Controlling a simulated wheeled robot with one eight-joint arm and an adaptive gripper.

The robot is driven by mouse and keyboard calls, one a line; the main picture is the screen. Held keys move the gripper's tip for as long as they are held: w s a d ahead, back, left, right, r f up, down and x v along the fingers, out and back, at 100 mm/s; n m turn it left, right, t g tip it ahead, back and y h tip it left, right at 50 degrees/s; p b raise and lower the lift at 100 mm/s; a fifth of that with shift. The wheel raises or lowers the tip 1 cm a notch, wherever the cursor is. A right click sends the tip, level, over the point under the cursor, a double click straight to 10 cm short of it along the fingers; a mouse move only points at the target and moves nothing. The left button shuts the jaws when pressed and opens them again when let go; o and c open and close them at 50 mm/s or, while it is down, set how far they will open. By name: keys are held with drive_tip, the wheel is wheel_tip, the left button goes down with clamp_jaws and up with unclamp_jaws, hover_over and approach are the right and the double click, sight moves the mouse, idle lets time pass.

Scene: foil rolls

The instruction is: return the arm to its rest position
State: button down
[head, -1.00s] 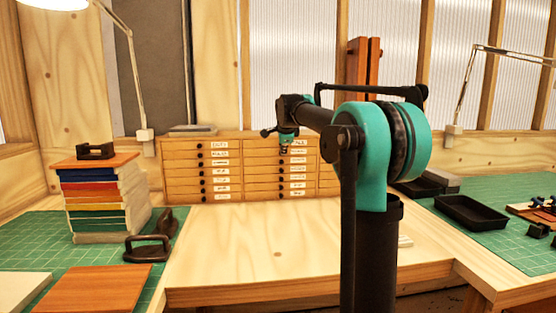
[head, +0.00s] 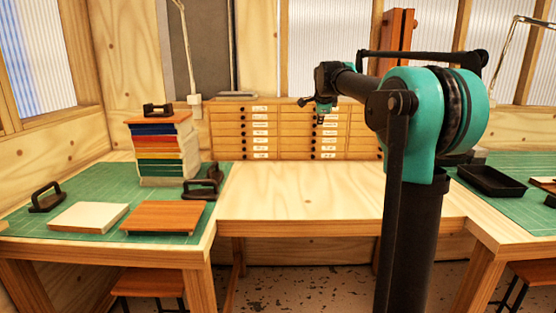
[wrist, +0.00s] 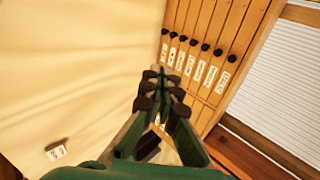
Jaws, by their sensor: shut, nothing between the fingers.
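My gripper (head: 322,112) hangs at the end of my arm in the head view, small and seen in front of the drawer cabinet, above the wooden bench. In the wrist view my gripper's dark green fingers (wrist: 164,88) are closed together and hold nothing. My arm reaches forward from the dark column at right, with its forearm roughly level. The gripper appears clear of the bench top (head: 300,195) and touches nothing that I can see.
The drawer cabinet (head: 265,128) stands at the back. A black tray (head: 490,181) lies at right. The middle bench top is largely clear.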

drive_tip(key=s+f+n, duration=0.3)
drive_tip(key=s+f, duration=0.3)
drive_tip(key=s+d+f+n+g, duration=0.1)
drive_tip(key=s+f+n, duration=0.2)
drive_tip(key=s+f, duration=0.4)
drive_tip(key=s+d+f+n+g, duration=0.1)
drive_tip(key=s+f+n, duration=0.2)
drive_tip(key=s+f, duration=0.4)
drive_tip(key=shift+s+d+f, duration=0.1)
drive_tip(key=shift+d+f, duration=0.05)
drive_tip(key=shift+d, duration=0.05)
drive_tip(key=s+f+n+g, duration=0.1)
drive_tip(key=s+f+n, duration=0.4)
drive_tip(key=s+f, duration=0.4)
drive_tip(key=s+f+n+g, duration=0.2)
drive_tip(key=s+f+n, duration=0.2)
drive_tip(key=s+f, duration=0.6)
drive_tip(key=s, duration=0.7)
drive_tip(key=shift+f+n+y, duration=0.2)
drive_tip(key=shift+n+y, duration=0.1)
drive_tip(key=shift+n, duration=0.1)
drive_tip(key=shift+s+d, duration=0.1)
